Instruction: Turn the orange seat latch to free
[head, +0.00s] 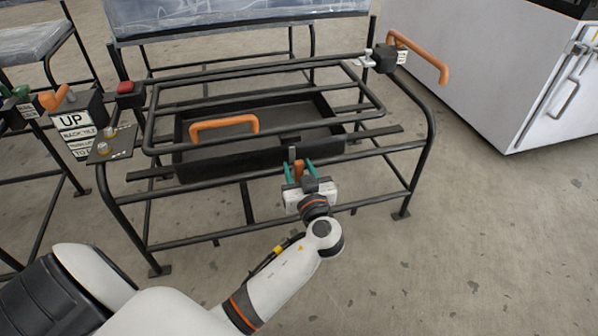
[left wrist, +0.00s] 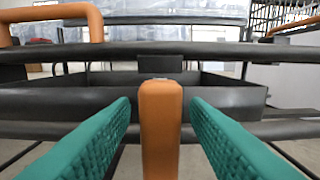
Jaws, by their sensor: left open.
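The orange seat latch (head: 299,168) is a small upright orange lever at the front rail of the black metal seat frame (head: 143,190). In the left wrist view the latch (left wrist: 160,125) stands upright in the middle, with its rounded top toward a dark block behind it. My left gripper (head: 300,172) is at the latch. Its two green fingers are open, one on each side of the lever, with a visible gap on both sides in the left wrist view. My right gripper is in neither view.
A black tray (head: 190,161) with an orange handle (head: 225,124) sits inside the frame. Another orange handle (head: 425,58) is at the back right. A label (head: 75,125) and red button (head: 126,87) are at left. A white cabinet (head: 480,75) stands right. The floor at right is clear.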

